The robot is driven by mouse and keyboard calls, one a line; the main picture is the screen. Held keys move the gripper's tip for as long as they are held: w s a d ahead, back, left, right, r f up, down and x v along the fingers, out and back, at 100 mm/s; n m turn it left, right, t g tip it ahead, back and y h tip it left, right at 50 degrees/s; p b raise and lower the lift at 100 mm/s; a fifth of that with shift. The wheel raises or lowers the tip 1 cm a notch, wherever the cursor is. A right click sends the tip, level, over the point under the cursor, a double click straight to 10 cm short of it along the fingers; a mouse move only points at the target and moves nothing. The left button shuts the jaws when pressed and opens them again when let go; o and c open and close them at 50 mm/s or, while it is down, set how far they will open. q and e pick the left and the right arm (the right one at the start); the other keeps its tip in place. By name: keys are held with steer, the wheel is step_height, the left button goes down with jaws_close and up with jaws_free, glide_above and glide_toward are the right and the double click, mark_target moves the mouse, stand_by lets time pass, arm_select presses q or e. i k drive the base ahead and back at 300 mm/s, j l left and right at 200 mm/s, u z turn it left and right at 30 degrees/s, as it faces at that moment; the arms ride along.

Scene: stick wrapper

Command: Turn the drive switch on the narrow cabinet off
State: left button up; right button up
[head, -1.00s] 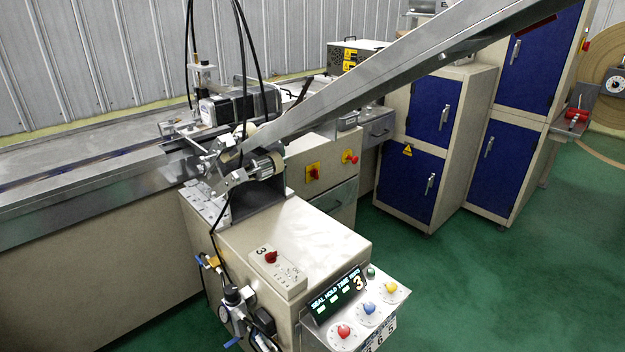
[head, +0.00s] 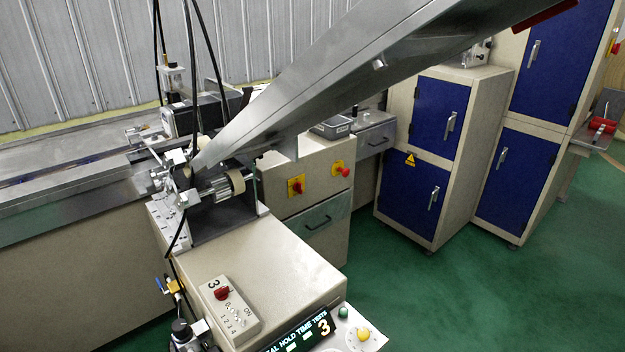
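No label in view reads "drive", so I cannot tell for sure which control is the drive switch. A red rotary switch on a yellow plate (head: 296,186) is on the front of a beige cabinet (head: 322,235) with a grey drawer. Right of it is a red knob on a second yellow plate (head: 341,170). A red selector knob (head: 221,293) sits on a small beige box marked 3, with ON and several numbers printed on it, on top of the near machine. The switch positions are too small to read with certainty. Neither of my grippers shows.
A long steel chute (head: 370,65) slants across the upper view. A near machine (head: 260,262) with a display panel (head: 300,335) stands in front. Blue-door cabinets (head: 439,110) stand at right. Green floor (head: 430,300) is clear at lower right.

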mark_target(298, 186)
steer(key=i+l, duration=0.15)
steer(key=l, duration=0.2)
steer(key=i+l+u, duration=0.15)
steer(key=l, duration=0.2)
steer(key=i+l, duration=0.2)
steer(key=l, duration=0.2)
steer(key=i+l+u, duration=0.1)
steer(key=l, duration=0.25)
steer(key=i+l+u, duration=0.4)
steer(key=l+u, duration=0.2)
steer(key=l, duration=0.1)
